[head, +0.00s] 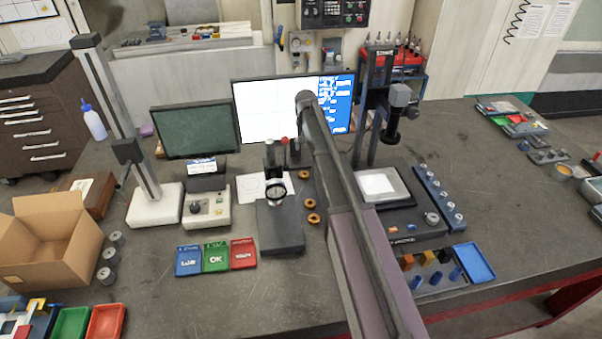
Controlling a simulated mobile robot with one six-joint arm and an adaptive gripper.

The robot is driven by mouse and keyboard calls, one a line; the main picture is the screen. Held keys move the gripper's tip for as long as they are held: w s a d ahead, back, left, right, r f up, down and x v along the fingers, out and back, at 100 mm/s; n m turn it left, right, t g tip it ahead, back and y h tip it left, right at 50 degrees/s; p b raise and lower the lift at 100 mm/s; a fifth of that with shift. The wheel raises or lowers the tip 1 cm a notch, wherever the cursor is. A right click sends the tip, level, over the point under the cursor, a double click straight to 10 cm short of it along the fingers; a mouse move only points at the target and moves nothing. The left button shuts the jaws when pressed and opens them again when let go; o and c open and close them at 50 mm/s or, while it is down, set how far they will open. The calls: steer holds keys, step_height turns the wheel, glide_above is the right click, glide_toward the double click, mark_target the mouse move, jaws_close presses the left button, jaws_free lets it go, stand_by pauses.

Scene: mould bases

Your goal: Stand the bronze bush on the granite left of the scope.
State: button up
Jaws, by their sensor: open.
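Several bronze bushes lie on the bench, shown as small orange-brown rings: a rear one (305,175), a middle one (303,203) and a front one (313,219). The granite (280,230) is a dark slab just left of them, with a dark column and a round gauge at its rear. The scope (402,96) stands to the right, with a bright stage (381,186) at its foot. My arm crosses between the granite and the scope, covering part of the bench. I cannot make out my gripper. No bush shows on the granite's bare top.
Blue, green and red trays (215,257) sit left of the granite. A tall gauge with a white base (155,205) and a control box (207,208) stand farther left. A cardboard box (45,240) is at far left. A blue tray (474,262) lies right. The front bench centre is clear.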

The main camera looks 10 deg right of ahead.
steer(key=shift+a+r, duration=0.1)
stand_by(0.3)
steer(key=b, duration=0.9)
glide_above(304, 172)
steer(key=s, duration=0.1)
step_height(304, 172, down, 9)
steer(key=shift+r, duration=0.15)
steer(key=shift+w+f+b, duration=0.2)
steer(key=shift+f+b, duration=2.25)
steer(key=shift+f, duration=0.15)
jaws_close()
steer(key=shift+r, duration=0.15)
